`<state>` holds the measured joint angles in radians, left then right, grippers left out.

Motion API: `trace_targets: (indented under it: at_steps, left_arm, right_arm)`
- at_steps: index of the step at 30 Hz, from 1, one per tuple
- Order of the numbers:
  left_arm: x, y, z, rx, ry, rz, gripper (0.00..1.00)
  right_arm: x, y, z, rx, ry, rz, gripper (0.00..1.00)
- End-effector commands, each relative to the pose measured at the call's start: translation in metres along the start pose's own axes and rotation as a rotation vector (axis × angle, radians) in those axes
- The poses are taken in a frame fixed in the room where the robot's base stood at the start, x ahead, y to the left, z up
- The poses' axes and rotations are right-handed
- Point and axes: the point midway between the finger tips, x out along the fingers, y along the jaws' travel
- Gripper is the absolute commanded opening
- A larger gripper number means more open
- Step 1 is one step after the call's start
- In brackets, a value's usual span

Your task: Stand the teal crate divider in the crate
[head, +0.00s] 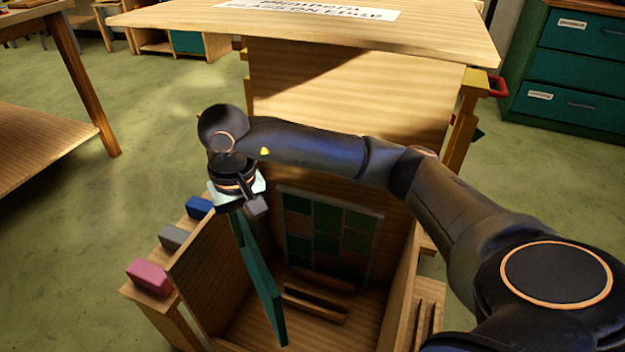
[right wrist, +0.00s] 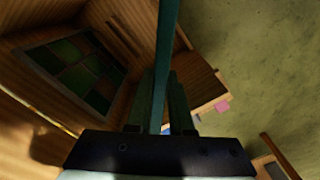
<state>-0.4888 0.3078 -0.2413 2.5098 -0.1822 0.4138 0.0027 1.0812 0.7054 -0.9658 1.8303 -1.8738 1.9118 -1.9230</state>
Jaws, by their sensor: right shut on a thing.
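The teal divider (head: 262,280) is a thin flat board. My right gripper (head: 242,210) is shut on its upper end, and the board hangs down at a slant over the left part of the wooden crate (head: 212,268). I cannot tell whether its lower edge touches the crate floor. In the right wrist view the divider (right wrist: 166,50) runs edge-on between the two fingers of the gripper (right wrist: 163,100). A slotted wooden rail (head: 315,303) lies on the crate floor. My left gripper is not in view.
A panel with green and brown panes (head: 328,230) stands against the crate's back wall. Pink (head: 149,277), grey (head: 175,237) and blue (head: 199,207) blocks sit along the left side. A wooden bench (head: 430,35) with a sign is behind. A green drawer cabinet (head: 575,75) stands back right.

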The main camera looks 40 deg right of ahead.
Motion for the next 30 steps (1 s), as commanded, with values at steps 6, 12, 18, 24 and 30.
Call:
trace_targets:
  at_steps: [6, 12, 18, 24, 30]
  left_arm:
    - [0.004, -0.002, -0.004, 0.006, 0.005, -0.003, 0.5]
    - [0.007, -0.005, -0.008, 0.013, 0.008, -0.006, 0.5]
    - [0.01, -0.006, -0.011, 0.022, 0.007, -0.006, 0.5]
    - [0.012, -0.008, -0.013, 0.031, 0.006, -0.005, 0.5]
    - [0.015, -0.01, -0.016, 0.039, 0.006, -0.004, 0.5]
  right_arm:
    - [0.031, 0.004, -0.024, 0.376, -0.004, 0.001, 0.0]
    - [0.069, 0.016, -0.046, 0.772, -0.003, 0.002, 0.0]
    - [0.112, 0.039, -0.063, 1.172, -0.003, 0.004, 0.0]
    - [0.16, 0.07, -0.071, 1.57, -0.001, 0.006, 0.0]
    - [0.208, 0.11, -0.07, 1.951, 0.001, 0.006, 0.0]
